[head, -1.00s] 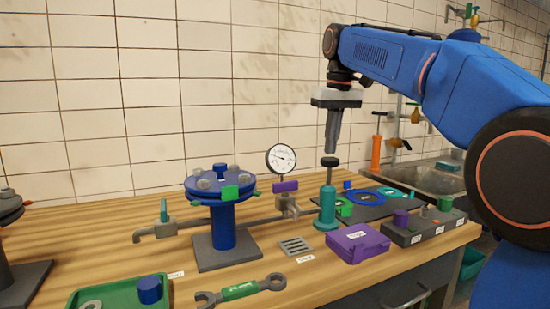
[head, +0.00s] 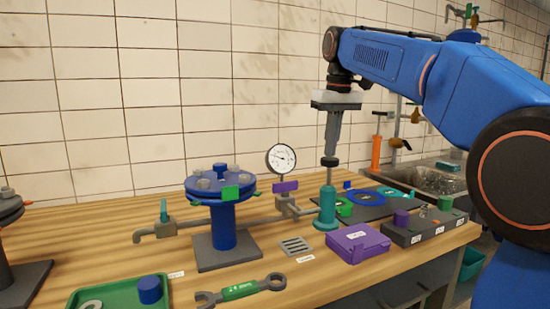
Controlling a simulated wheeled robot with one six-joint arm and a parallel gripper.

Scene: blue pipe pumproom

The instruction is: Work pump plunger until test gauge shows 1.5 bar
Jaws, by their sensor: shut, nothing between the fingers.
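The teal test pump (head: 327,209) stands upright on the wooden bench. Its plunger has a black knob (head: 329,162) at the top of a thin rod. My gripper (head: 330,153) is shut and empty, pointing down, with its fingertips at or just above the knob; I cannot tell whether they touch. The round white test gauge (head: 281,159) stands left of the pump; its needle is visible but the scale is too small to read. A purple valve handle (head: 285,187) sits below the gauge.
A purple case (head: 357,243) and a grey block with coloured knobs (head: 420,226) lie right of the pump. A wrench (head: 240,290), a green tray (head: 93,303) and a drain grate (head: 295,245) are in front. A sink (head: 432,181) is at the right.

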